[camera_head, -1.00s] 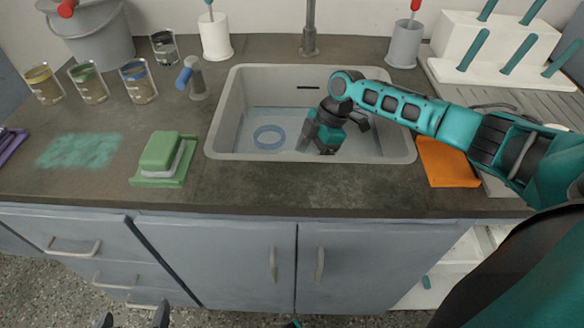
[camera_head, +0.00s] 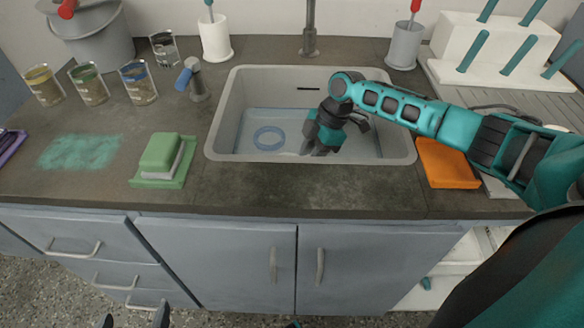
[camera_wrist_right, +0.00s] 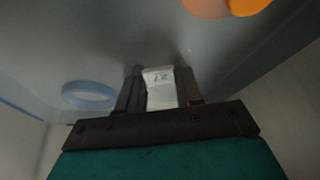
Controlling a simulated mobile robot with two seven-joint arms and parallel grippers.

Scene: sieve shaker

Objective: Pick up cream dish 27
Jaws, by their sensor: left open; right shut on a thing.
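My right gripper (camera_head: 318,150) reaches down into the sink (camera_head: 232,118). In the right wrist view it is shut on a small pale cream piece (camera_wrist_right: 160,88), which fits the cream dish. A dark mark on it looks like an upside-down number, which I cannot read surely. In the head view my gripper hides this piece. My left gripper (camera_head: 136,320) shows only its dark fingertips at the bottom edge, apart, open and empty.
A blue ring (camera_head: 268,138) lies in the sink's water, left of my right gripper; the right wrist view also shows two orange round things (camera_wrist_right: 248,6). The tap (camera_head: 309,30) stands behind the sink.

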